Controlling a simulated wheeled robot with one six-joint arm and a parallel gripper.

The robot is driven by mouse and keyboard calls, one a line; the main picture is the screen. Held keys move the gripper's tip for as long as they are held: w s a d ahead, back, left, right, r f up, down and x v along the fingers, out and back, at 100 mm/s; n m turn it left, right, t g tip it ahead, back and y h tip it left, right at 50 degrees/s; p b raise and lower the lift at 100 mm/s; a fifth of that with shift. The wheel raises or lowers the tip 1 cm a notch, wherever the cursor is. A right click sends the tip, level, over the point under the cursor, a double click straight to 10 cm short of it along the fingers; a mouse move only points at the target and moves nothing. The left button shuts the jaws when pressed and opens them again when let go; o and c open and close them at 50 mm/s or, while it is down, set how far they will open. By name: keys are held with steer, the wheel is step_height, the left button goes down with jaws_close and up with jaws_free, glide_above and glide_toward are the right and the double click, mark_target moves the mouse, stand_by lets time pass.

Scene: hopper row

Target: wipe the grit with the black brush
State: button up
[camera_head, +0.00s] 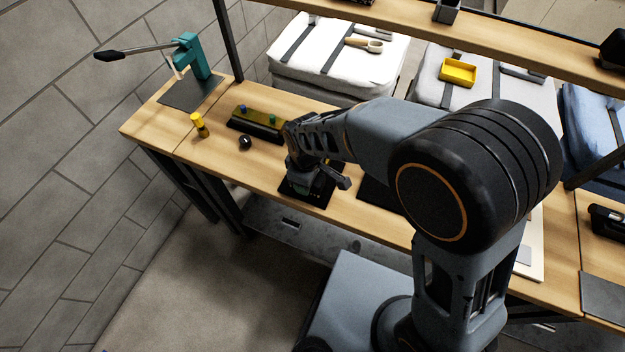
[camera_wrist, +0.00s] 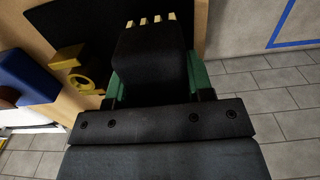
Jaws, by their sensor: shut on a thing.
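The black brush (camera_wrist: 150,50) shows in the wrist view as a dark block with a row of pale bristle tufts at its far end. My gripper (camera_head: 308,188) is shut on it, with a green finger on each side. In the head view my gripper is low over a black mat (camera_head: 318,201) near the bench's front edge, and my arm hides much of this spot. In the wrist view the bristles overlap the dark mat (camera_wrist: 70,30); I cannot tell whether they touch it. I cannot make out any grit.
On the wooden bench (camera_head: 225,162) stand a dark rack (camera_head: 258,125), a small black knob (camera_head: 245,142), a yellow piece (camera_head: 199,125) and a green lever press (camera_head: 192,57). A shelf (camera_head: 470,30) runs above white sacks (camera_head: 340,70). Bare bench lies left of my gripper.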

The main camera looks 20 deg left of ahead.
steer(key=shift+a+f+b, duration=0.1)
steer(key=shift+f+b, duration=0.35)
steer(key=shift+f, duration=0.1)
stand_by(0.6)
steer(key=shift+a, duration=0.15)
steer(key=shift+a+f, duration=0.15)
steer(key=shift+a, duration=0.95)
steer(key=shift+s, duration=0.1)
stand_by(0.9)
steer(key=shift+d+r, duration=0.15)
steer(key=shift+d, duration=0.95)
steer(key=shift+d+r, duration=0.15)
steer(key=shift+d, duration=0.95)
steer(key=shift+a, duration=0.1)
steer(key=shift+a+f, duration=0.15)
steer(key=shift+a, duration=2)
